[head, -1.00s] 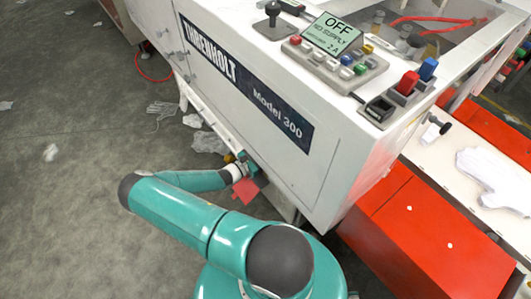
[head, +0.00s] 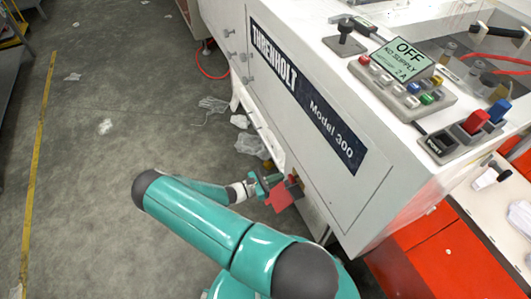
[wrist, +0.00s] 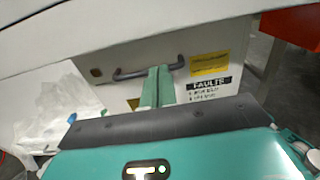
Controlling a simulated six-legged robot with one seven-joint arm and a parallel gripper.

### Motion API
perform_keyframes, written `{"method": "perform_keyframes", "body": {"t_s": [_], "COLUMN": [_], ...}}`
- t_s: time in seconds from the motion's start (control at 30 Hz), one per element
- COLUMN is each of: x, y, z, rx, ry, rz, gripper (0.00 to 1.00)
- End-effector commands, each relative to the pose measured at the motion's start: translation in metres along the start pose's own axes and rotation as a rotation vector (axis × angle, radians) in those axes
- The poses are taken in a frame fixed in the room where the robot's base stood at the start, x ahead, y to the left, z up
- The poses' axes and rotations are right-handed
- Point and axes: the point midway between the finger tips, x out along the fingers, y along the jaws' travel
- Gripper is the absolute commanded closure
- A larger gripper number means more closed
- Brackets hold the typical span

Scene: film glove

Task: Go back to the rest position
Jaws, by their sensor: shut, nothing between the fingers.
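My teal arm reaches forward low beside the white Threnholt Model 300 machine (head: 290,100). My gripper (head: 270,184) is at the machine's lower side, next to a red patch (head: 281,197) whose nature I cannot tell. In the wrist view my gripper's fingers (wrist: 157,86) are together and empty. They point at a white panel with a dark handle (wrist: 148,70), a yellow label (wrist: 209,63) and a "FAULTS" label (wrist: 209,87). Whether the fingers touch the panel cannot be told.
The machine's display (head: 403,58) reads OFF, NO SUPPLY. Red cabinets (head: 447,258) stand at right. White gloves (head: 213,104) and crumpled plastic (head: 250,143) lie by the machine. Open grey floor (head: 90,190) with a yellow line (head: 38,150) is at left.

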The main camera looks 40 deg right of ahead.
Motion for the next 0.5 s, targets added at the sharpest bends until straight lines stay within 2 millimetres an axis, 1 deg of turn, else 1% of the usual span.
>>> {"method": "perform_keyframes", "body": {"t_s": [0.3,0.37,0.47,0.5], "x": [-0.004,-0.008,-0.021,-0.027], "y": [0.001,0.002,0.005,0.006], "z": [0.002,0.006,0.020,0.027], "rx": [0.009,0.025,0.075,0.102], "ry": [0.009,0.026,0.080,0.108], "rz": [-0.007,-0.022,-0.065,-0.089], "gripper": [1.00,1.00,1.00,1.00]}}
